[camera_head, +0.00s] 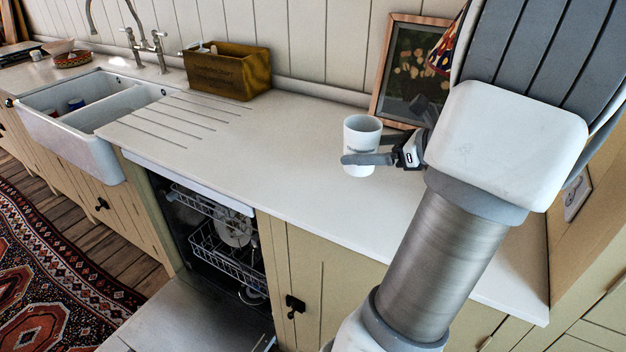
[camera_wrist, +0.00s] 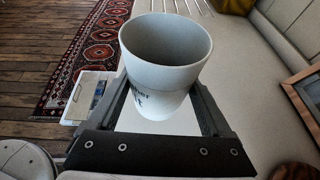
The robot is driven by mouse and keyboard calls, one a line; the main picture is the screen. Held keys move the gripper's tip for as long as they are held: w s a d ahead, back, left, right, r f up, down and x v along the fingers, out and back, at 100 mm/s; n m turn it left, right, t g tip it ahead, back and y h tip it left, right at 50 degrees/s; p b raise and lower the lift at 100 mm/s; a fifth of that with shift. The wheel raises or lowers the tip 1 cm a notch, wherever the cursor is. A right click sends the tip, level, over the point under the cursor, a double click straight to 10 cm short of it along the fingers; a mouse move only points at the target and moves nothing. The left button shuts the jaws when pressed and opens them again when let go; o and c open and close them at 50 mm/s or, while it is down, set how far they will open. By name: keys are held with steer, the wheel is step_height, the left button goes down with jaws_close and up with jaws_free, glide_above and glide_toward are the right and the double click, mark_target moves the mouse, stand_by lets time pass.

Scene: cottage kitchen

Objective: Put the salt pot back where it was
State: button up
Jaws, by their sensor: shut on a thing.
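The white salt pot (camera_head: 361,134) has dark lettering on its side and an open top. It is upright between the fingers of my gripper (camera_head: 372,158), which is shut on it over the white worktop (camera_head: 285,150). In the wrist view the pot (camera_wrist: 165,50) fills the middle, with a finger of my gripper (camera_wrist: 165,110) on each side. Its inside looks pale and empty. I cannot tell whether its base touches the worktop.
A framed picture (camera_head: 378,77) leans on the wall behind the pot. A wooden box (camera_head: 227,72) stands further left, by the sink (camera_head: 90,110). An open dishwasher (camera_head: 228,240) with racks is below the worktop. The worktop between box and pot is clear.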

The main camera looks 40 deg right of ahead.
steer(key=b+x, duration=0.1)
steer(key=x, duration=0.3)
steer(key=d+f+b+x, duration=0.1)
steer(key=x, duration=0.3)
steer(key=b+x, duration=0.1)
steer(key=x, duration=0.3)
steer(key=shift+d+f, duration=0.15)
steer(key=shift+f, duration=0.4)
steer(key=shift+f+b, duration=0.6)
steer(key=shift+f, duration=1.3)
steer(key=shift+f, duration=0.2)
steer(key=o, duration=1.2)
steer(key=shift+o, duration=0.2)
steer(key=shift+r, duration=0.3)
steer(key=p+v, duration=0.2)
steer(key=v, duration=1)
steer(key=shift+f+p, duration=0.1)
steer(key=shift+p, duration=0.25)
